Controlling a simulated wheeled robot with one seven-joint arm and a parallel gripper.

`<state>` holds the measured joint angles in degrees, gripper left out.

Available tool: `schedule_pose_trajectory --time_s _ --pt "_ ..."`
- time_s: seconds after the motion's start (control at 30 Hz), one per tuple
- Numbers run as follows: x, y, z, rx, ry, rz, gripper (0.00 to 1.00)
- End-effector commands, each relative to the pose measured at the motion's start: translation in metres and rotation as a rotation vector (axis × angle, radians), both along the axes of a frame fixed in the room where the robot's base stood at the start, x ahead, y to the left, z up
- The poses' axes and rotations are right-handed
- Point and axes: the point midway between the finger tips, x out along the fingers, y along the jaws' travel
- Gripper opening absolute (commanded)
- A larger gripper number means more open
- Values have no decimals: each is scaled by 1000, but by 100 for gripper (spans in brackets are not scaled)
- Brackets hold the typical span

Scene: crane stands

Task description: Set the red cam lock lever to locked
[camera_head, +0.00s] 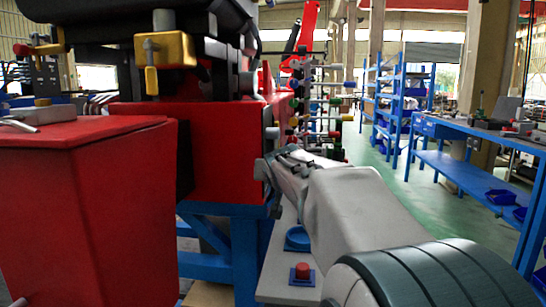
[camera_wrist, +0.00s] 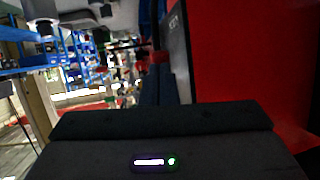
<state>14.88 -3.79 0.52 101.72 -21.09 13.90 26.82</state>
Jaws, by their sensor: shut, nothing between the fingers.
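I cannot make out the red cam lock lever for certain in either view. A small red knob (camera_head: 302,270) on a blue square base sits on the pale panel low in the head view, but I cannot tell that it is the lever. My gripper (camera_head: 268,172) is at the far end of my pale arm, close to the right side of the red machine body (camera_head: 232,150). It is shut and seems to hold nothing; its fingertips are hard to make out. In the wrist view a dark block fills the bottom, and the red surface (camera_wrist: 245,50) stands close on the right.
A blue ring (camera_head: 298,239) sits behind the red knob on the pale panel (camera_head: 272,262). A red box (camera_head: 90,215) fills the left. Blue frame beams (camera_head: 245,255) run under the machine. A blue workbench (camera_head: 480,133) stands right, with green floor (camera_head: 428,190) open before it.

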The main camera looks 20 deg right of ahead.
Motion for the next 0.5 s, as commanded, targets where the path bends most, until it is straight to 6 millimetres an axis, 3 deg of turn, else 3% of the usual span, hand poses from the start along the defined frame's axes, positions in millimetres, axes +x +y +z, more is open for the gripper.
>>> schedule_pose_trajectory --time_s 0.5 --pt "14 -8 -9 0 1 0 0"
